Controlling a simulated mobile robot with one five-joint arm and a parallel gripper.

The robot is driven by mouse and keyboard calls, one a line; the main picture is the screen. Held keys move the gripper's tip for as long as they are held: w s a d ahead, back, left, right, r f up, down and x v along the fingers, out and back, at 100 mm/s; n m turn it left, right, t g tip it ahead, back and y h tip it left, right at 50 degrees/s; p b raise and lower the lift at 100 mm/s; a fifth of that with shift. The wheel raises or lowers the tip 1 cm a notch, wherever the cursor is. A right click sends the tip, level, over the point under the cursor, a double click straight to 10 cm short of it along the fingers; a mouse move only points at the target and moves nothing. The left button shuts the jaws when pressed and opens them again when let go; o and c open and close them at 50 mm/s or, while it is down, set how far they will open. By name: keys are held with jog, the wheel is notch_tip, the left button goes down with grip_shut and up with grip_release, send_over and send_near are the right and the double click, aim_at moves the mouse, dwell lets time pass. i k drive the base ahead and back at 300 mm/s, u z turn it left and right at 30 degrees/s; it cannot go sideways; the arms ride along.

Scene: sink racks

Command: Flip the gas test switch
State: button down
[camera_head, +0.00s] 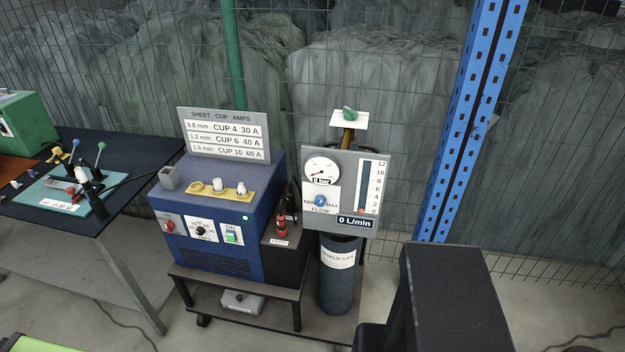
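A blue welding machine (228,205) stands on a dark cart. Its front has a red knob (169,225) on the left, a white plate with a small black control (200,231) in the middle, and a green switch (231,235) marked ON on the right. The middle plate's lettering is too small to read, so I cannot tell for sure which control is the gas test switch. Right of it, a gauge panel (346,187) reads 0 bar and 0 L/min, above a dark shield gas cylinder (338,280). My gripper is not in view.
A dark part of my own body fills the lower right. A workbench (100,225) with torch parts stands at the left. A grey pedal (242,303) lies on the cart's lower shelf. A blue post (470,120) and wire fence are behind.

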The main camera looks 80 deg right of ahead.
aim_at(230, 234)
jog(key=z, duration=1.7)
jog(key=k, duration=0.7)
jog(key=z, duration=0.95)
